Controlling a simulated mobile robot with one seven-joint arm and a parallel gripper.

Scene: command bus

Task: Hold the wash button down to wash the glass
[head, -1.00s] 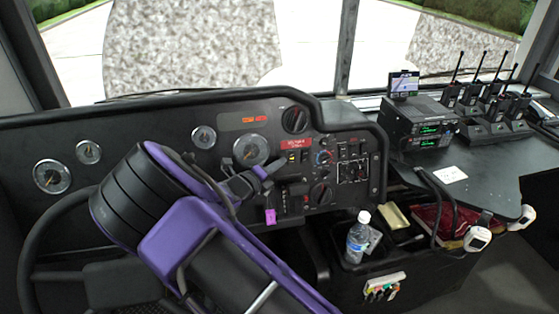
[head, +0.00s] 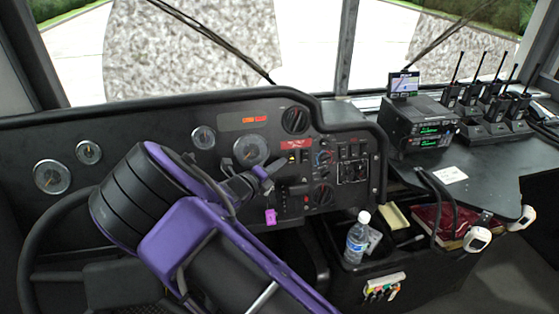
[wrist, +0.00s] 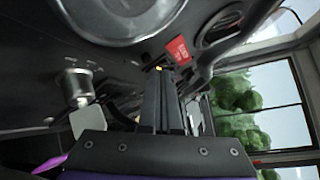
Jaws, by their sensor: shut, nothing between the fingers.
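The dashboard (head: 110,150) carries a panel of switches right of the large gauge. A switch with a yellow mark (head: 291,157), below a red label (head: 283,145), is at the tips of my gripper (head: 280,162). In the wrist view, the gripper (wrist: 166,76) is shut and empty, its tips at or close to the yellow-marked switch (wrist: 158,68). The fingers hide most of the switch, so I cannot tell how far it is pressed. The windshield glass (head: 310,50) shows grey speckled patches (head: 190,50). A wiper (head: 222,42) stands raised across it; another (head: 440,45) is at right.
A key with a purple tag (head: 270,216) hangs below the switches. A water bottle (head: 358,238) stands in the console tray to the right. A radio unit (head: 418,125) and several handheld radios (head: 490,110) sit on the right shelf. The steering wheel (head: 30,240) is at left.

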